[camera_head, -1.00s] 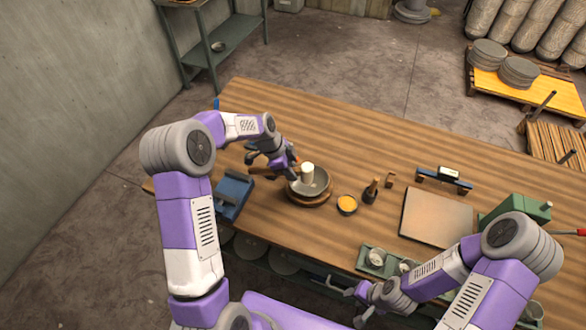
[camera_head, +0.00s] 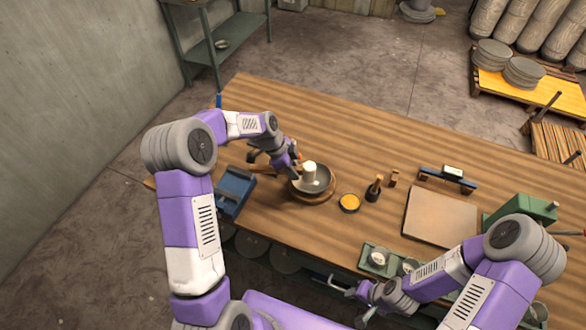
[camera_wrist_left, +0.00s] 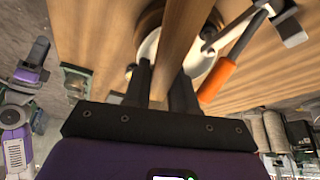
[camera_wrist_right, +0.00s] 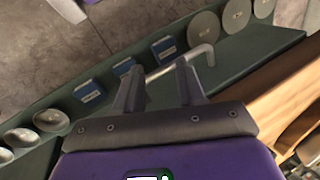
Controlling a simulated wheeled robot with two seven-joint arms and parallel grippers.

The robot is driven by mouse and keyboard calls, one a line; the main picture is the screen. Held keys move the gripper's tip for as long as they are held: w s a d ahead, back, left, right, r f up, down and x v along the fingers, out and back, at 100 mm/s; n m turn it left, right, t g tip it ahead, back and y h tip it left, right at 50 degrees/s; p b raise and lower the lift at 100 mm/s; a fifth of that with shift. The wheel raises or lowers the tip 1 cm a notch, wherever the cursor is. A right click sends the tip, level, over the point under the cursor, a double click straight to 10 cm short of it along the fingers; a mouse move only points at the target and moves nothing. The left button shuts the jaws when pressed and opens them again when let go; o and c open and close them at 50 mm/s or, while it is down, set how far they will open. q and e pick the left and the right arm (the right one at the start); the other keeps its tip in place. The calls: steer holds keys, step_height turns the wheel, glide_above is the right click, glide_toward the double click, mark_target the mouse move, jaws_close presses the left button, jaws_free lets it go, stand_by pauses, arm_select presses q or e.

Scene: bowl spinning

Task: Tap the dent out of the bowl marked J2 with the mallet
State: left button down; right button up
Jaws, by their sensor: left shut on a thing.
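A grey metal bowl (camera_head: 323,183) sits on a round wooden stand (camera_head: 318,198) near the table's left middle. No J2 mark is readable. My left gripper (camera_head: 294,171) is at the bowl's left side, shut on the mallet's wooden handle (camera_wrist_left: 183,45), which runs between its fingers in the left wrist view. A pale cylindrical mallet head (camera_head: 310,170) shows over the bowl's inside; I cannot tell if it touches the metal. The dent is not discernible. My right gripper (camera_head: 354,306) is open and empty at the table's front edge; its spread fingers show in the right wrist view (camera_wrist_right: 160,85).
A blue block-like tool (camera_head: 233,191) stands left of the bowl. A yellow-filled dish (camera_head: 349,203), a dark pot with a brush (camera_head: 373,190) and a tan board (camera_head: 440,217) lie to the right. An orange-handled tool (camera_wrist_left: 217,80) lies near my left gripper. The back table is clear.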

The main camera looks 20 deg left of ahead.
arm_select(q)
step_height(320, 180, down, 5)
steer(key=b, duration=0.4)
steer(key=shift+d+f, duration=0.1)
steer(key=shift+f, duration=0.05)
steer(key=shift+r+p, duration=0.35)
steer(key=shift+p, duration=0.05)
step_height(320, 180, up, 5)
steer(key=p, duration=0.2)
steer(key=shift+p, duration=0.3)
arm_select(e)
steer(key=shift+f, duration=0.85)
arm_select(q)
steer(key=shift+f, duration=0.1)
steer(key=r+p, duration=0.1)
steer(key=p, duration=0.5)
steer(key=shift+r, duration=0.2)
steer(key=shift+p, duration=0.4)
steer(key=shift+f, duration=0.1)
arm_select(e)
step_height(320, 180, up, 7)
arm_select(q)
steer(key=shift+f, duration=0.1)
arm_select(e)
steer(key=shift+f, duration=0.25)
